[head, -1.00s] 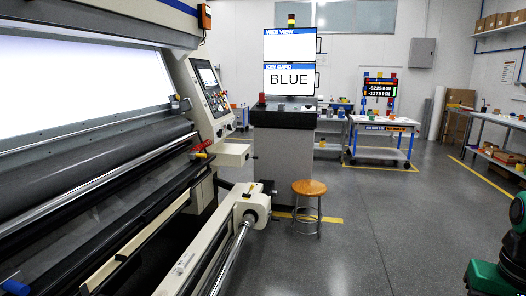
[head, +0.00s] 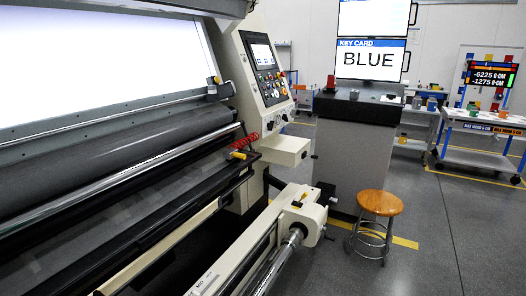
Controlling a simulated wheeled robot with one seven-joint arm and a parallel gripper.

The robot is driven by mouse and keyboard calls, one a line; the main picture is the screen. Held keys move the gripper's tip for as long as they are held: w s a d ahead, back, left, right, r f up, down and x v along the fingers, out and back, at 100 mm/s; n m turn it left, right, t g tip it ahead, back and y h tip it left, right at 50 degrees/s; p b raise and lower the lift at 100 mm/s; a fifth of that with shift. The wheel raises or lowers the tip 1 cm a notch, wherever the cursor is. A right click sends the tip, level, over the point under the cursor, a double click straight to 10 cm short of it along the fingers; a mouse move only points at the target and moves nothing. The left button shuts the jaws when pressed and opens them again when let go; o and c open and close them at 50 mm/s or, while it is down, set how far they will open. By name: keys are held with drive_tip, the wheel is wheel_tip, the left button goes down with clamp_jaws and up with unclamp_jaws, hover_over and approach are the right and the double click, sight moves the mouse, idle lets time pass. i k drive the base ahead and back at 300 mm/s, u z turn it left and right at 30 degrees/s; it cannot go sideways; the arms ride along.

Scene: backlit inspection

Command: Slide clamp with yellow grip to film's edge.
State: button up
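A small clamp with a yellow grip (head: 237,155) sits at the right end of the machine's dark front rail, beside a red coiled cord (head: 245,141). The bright backlit panel (head: 110,55) fills the upper left, above a dark roller (head: 120,145). I cannot make out the film's edge at this size. My gripper is not in view.
A control panel (head: 265,68) stands right of the backlit panel. A cream roller arm (head: 300,215) juts out in front. A wooden stool (head: 380,203) stands before a grey cabinet (head: 350,150) with a BLUE screen (head: 368,60).

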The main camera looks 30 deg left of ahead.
sight(231, 153)
drive_tip(key=u, duration=0.25)
drive_tip(key=i, duration=1.15)
drive_tip(key=u, duration=0.65)
drive_tip(key=i, duration=0.6)
drive_tip(key=u, duration=0.35)
